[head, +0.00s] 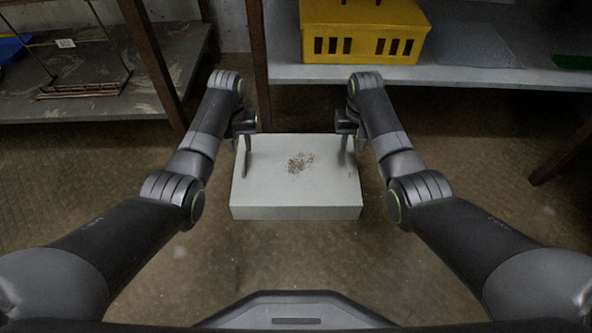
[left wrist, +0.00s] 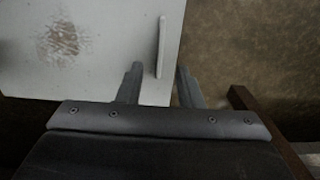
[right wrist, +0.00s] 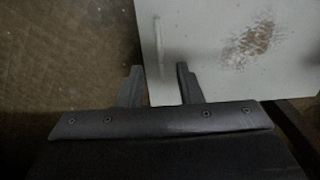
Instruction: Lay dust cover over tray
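A pale grey, box-like piece (head: 300,205) with a brown speckled patch on top lies low in front of me. It looks like the dust cover; I cannot tell whether a tray is under it. A thin pale handle (left wrist: 161,47) stands near one edge in the left wrist view, and another handle (right wrist: 158,48) shows in the right wrist view. My left gripper (head: 246,157) is over the left edge, open, its fingers on either side of the handle's line. My right gripper (head: 343,155) is likewise open at the right edge. Neither gripper visibly holds anything.
A yellow slotted crate (head: 362,30) stands on a grey shelf (head: 470,75) behind. A darker shelf (head: 60,108) at left holds a wire frame (head: 85,85). Brown rack posts (head: 258,60) rise behind the piece. The floor around it is clear.

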